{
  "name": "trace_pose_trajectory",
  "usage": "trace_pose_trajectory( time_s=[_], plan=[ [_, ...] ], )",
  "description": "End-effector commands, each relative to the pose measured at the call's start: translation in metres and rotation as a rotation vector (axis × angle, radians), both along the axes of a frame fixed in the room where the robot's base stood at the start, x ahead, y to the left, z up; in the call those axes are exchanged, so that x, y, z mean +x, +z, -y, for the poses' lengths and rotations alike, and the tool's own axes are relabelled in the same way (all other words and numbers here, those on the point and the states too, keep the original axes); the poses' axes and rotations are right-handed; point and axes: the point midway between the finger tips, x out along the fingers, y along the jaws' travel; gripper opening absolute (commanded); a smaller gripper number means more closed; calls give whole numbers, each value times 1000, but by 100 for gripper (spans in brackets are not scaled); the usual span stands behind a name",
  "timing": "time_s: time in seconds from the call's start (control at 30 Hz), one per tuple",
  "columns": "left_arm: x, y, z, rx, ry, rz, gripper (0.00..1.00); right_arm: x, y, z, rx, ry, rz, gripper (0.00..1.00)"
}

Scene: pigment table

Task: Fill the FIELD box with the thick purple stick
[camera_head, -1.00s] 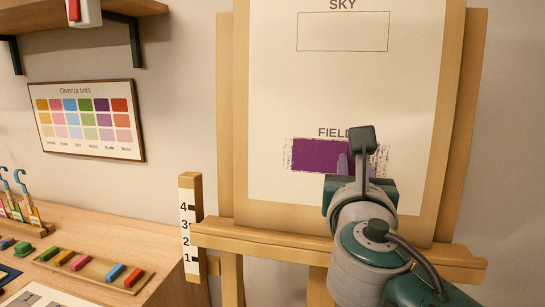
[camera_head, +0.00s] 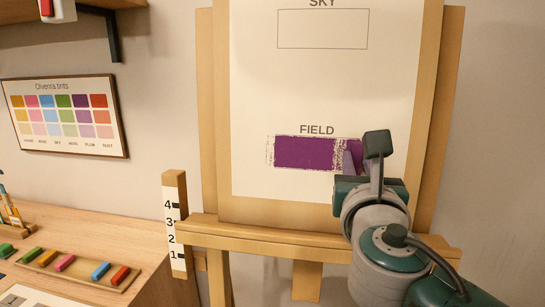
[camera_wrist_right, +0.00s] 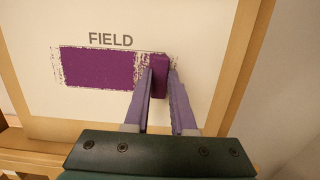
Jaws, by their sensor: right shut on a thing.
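The FIELD box (camera_head: 305,153) is on the paper on the easel. Most of it is solid purple, with a patchier, streaked strip toward its right end and ragged marks past its left edge. My right gripper (camera_wrist_right: 165,78) is shut on the thick purple stick (camera_wrist_right: 158,72), which is at the right end of the box, at or very close to the paper. In the head view my right gripper (camera_head: 358,162) is partly hidden by its own wrist. My left gripper is in neither view.
The empty SKY box (camera_head: 322,29) is higher on the same paper. The easel ledge (camera_head: 270,238) runs below. A tray of coloured sticks (camera_head: 75,270) lies on the table at left, near a numbered post (camera_head: 175,225). A tint chart (camera_head: 65,116) hangs on the wall.

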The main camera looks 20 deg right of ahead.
Motion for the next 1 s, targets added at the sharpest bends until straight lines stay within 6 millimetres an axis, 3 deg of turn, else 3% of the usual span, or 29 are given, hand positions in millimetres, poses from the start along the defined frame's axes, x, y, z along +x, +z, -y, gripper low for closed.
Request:
trace_pose_trajectory(
  time_s=[1.0],
  plan=[
    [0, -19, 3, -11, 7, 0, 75, 28, 1, -45, -1, 2, 1, 0]
  ],
)
